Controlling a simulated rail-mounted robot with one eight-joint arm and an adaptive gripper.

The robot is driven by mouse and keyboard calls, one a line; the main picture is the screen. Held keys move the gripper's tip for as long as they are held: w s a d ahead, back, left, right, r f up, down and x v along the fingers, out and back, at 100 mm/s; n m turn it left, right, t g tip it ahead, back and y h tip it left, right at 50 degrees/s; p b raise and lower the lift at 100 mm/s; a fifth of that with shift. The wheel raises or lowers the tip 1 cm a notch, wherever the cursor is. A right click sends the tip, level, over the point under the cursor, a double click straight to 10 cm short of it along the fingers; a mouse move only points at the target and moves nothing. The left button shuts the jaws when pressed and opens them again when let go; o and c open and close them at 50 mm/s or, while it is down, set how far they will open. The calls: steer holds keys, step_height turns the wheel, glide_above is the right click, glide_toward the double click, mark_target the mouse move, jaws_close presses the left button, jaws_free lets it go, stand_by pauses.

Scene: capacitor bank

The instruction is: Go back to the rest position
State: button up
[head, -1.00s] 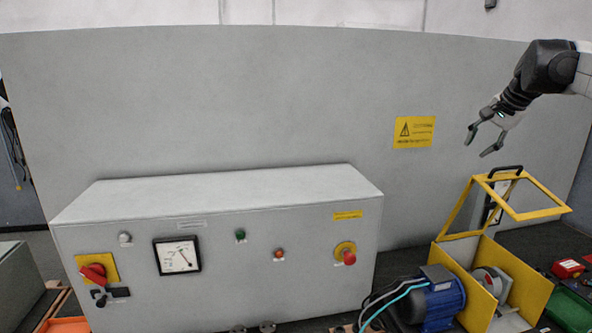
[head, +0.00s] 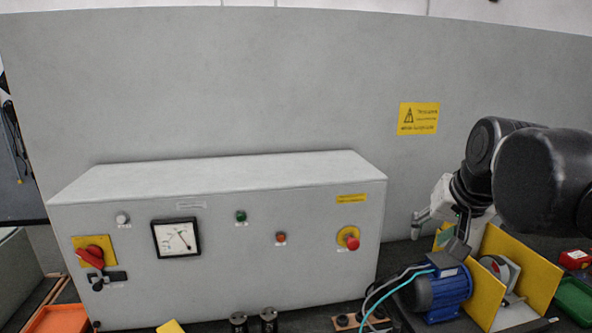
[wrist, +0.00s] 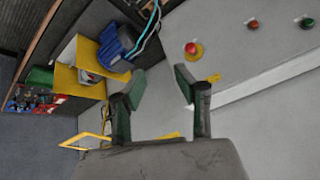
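My gripper (wrist: 160,88) is open and empty in the wrist view, with clear space between its two fingers. In the head view my gripper (head: 432,228) is at the right, above the blue motor (head: 440,290) and in front of the back panel; its fingers are partly hidden by my wrist. The motor also shows in the wrist view (wrist: 116,42), beyond the left finger.
A grey control cabinet (head: 215,250) with a gauge (head: 176,238), a red rotary switch (head: 91,256) and a red stop button (head: 352,243) fills the middle. A warning sign (head: 418,118) is on the back panel (head: 280,80). An orange tray (head: 60,319) is at lower left, a green tray (head: 574,298) at right.

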steer(key=s+a+f+n+b, duration=0.1)
steer(key=s+a+f, duration=0.1)
steer(key=s+f, duration=0.4)
steer(key=s+a+f+n+b, duration=0.1)
steer(key=s+a+f+n, duration=0.1)
steer(key=s+f, duration=0.5)
step_height(320, 180, down, 2)
steer(key=shift+s+a+f+n+t, duration=0.2)
steer(key=shift+a+n+t, duration=0.1)
steer(key=shift+a, duration=0.2)
stand_by(1.0)
